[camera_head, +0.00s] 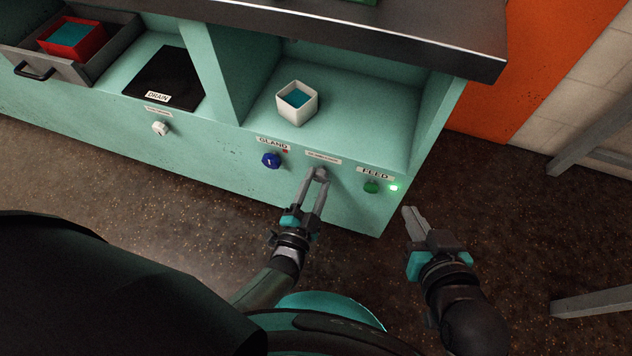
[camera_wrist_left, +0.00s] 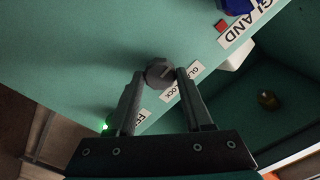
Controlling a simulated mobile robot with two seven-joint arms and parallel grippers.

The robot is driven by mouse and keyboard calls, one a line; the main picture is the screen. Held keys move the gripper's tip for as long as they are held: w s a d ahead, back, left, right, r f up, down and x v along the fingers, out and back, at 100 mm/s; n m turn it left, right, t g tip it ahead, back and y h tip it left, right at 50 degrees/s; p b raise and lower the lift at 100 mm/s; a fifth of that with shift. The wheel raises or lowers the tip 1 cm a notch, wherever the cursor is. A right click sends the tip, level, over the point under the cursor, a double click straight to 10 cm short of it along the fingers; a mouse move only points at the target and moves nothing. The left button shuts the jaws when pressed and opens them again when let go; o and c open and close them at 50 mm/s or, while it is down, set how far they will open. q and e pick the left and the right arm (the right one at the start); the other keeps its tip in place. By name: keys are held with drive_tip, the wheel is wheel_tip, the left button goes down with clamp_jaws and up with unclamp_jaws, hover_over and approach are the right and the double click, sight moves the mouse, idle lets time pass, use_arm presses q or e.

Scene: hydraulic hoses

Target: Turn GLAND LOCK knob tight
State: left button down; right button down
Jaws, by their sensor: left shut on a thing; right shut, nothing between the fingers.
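The GLAND LOCK knob (camera_wrist_left: 159,73) is a small dark grey faceted knob on the teal cabinet front, beside a small white label (camera_wrist_left: 183,82) reading GLAND LOCK. My left gripper (camera_wrist_left: 160,76) has a finger on each side of the knob and is shut on it. In the head view my left gripper (camera_head: 317,176) reaches up to the panel between the GLAND and FEED labels, and its fingertips mostly hide the knob. My right gripper (camera_head: 411,212) is shut and empty, to the right of the cabinet's corner and apart from it.
A blue GLAND knob (camera_head: 271,160) with a small red light sits left; a green FEED knob (camera_head: 372,187) with a lit green light sits right. A white knob (camera_head: 160,128) is farther left. A white square container (camera_head: 297,112) stands on the shelf above.

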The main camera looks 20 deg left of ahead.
drive_tip(key=shift+w+r, duration=0.1)
idle(0.4)
use_arm(q)
drive_tip(key=shift+c, duration=1.5)
unclamp_jaws()
drive_tip(key=shift+s, duration=0.1)
drive_tip(key=shift+s, duration=0.55)
drive_tip(key=s+p, duration=0.2)
drive_tip(key=s, duration=1.2)
drive_tip(key=shift+a+p, duration=0.3)
use_arm(e)
drive_tip(key=s+d+g+h, duration=0.2)
drive_tip(key=s+d+g, duration=0.1)
drive_tip(key=d+g, duration=0.1)
drive_tip(key=shift+s+d+g+h, duration=0.3)
drive_tip(key=shift+s+d, duration=0.05)
drive_tip(key=shift+d, duration=0.4)
